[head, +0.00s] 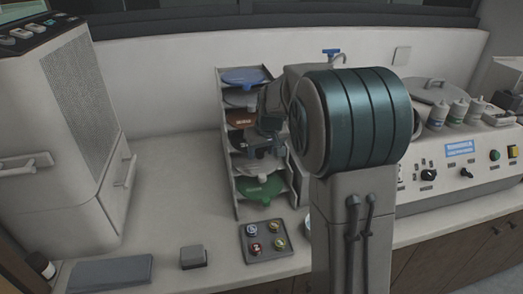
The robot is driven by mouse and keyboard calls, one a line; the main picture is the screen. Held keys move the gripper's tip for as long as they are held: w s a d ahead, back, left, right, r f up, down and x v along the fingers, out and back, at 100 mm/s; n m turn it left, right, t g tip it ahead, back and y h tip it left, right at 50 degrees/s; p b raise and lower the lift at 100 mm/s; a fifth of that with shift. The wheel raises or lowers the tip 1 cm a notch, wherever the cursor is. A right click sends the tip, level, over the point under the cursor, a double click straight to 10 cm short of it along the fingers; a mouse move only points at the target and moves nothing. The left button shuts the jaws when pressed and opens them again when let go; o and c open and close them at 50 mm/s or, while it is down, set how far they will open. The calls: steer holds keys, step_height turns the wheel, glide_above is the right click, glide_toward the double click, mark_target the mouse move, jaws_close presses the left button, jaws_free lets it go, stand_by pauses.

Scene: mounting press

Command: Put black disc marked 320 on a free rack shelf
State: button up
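The rack (226,145) stands on the counter against the back wall, with several coloured discs on its shelves. A dark disc (246,141) shows at a middle-lower level of the rack, beside my gripper. It looks black, but I cannot read a 320 on it. My gripper (269,148) is at the right part of the rack front, small and dark. My arm hides much of it, so I cannot tell whether its fingers are shut on the disc. A blue disc (243,76) is at the top, a brown one (240,118) below, and a green one (259,189) at the bottom.
A grey tray (247,229) with small coloured-topped pieces lies in front of the rack. A large white machine (75,130) stands left; a control-panel machine (450,170) with bottles stands right.

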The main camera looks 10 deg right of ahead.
steer(key=a+v, duration=0.1)
steer(key=v, duration=1.2)
steer(key=shift+d+r, duration=0.45)
steer(key=shift+d, duration=0.05)
steer(key=shift+s, duration=0.1)
steer(key=s+f, duration=0.4)
steer(key=s, duration=0.4)
steer(key=s+a+f+m+g, duration=0.1)
steer(key=s+f, duration=0.3)
steer(key=s, duration=0.5)
steer(key=s+f+m, duration=0.1)
steer(key=s+f, duration=0.3)
steer(key=s, duration=0.4)
steer(key=shift+s+a+f+g+h, duration=0.2)
steer(key=shift+f+g+h, duration=0.05)
steer(key=shift+g+h, duration=0.15)
